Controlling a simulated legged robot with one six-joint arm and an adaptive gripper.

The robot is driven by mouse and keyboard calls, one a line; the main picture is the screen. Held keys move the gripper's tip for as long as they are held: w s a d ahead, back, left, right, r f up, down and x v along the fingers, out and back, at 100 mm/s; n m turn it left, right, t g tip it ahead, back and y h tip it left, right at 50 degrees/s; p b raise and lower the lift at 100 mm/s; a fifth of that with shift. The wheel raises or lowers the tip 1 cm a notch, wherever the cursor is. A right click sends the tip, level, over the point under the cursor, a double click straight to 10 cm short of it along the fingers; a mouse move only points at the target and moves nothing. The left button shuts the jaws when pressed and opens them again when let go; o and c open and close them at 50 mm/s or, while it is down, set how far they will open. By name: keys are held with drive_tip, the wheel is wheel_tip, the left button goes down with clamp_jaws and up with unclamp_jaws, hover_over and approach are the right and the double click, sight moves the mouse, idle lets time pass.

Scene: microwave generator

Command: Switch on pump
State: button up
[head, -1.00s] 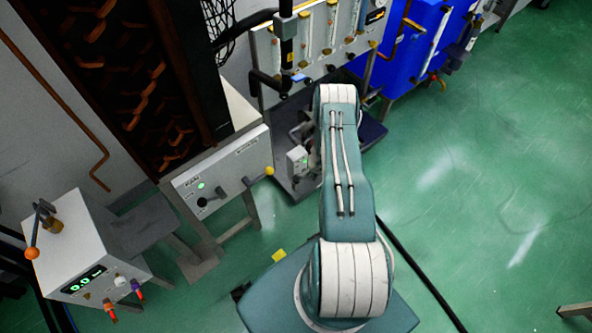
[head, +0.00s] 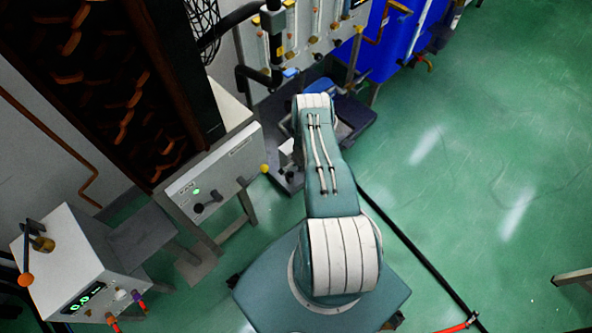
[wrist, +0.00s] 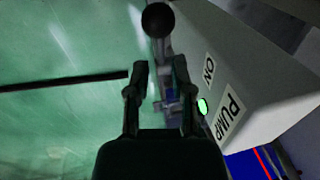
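In the wrist view the pump box (wrist: 245,75) is a pale housing at the right, with PUMP and ON labels and a lit green light (wrist: 202,106). A lever with a round black knob (wrist: 157,20) stands beside it. My gripper (wrist: 160,68) is open, its two dark fingers apart. The lever's grey stem shows in line with the gap between the fingertips; whether they touch it I cannot tell. In the head view a small part of a pale box (head: 287,156) shows left of my arm. My arm hides the gripper there.
A box with a green digital readout (head: 70,265) is at lower left. A blue unit (head: 385,45) and a flowmeter panel (head: 305,35) stand behind. Green floor (head: 480,160) is open at right.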

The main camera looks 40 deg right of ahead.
sight(295, 171)
drive_tip(key=shift+w+f, duration=0.25)
drive_tip(key=shift+f, duration=0.9)
drive_tip(key=shift+w+f, duration=0.2)
drive_tip(key=shift+f, duration=0.95)
drive_tip(key=shift+c, duration=0.3)
clamp_jaws()
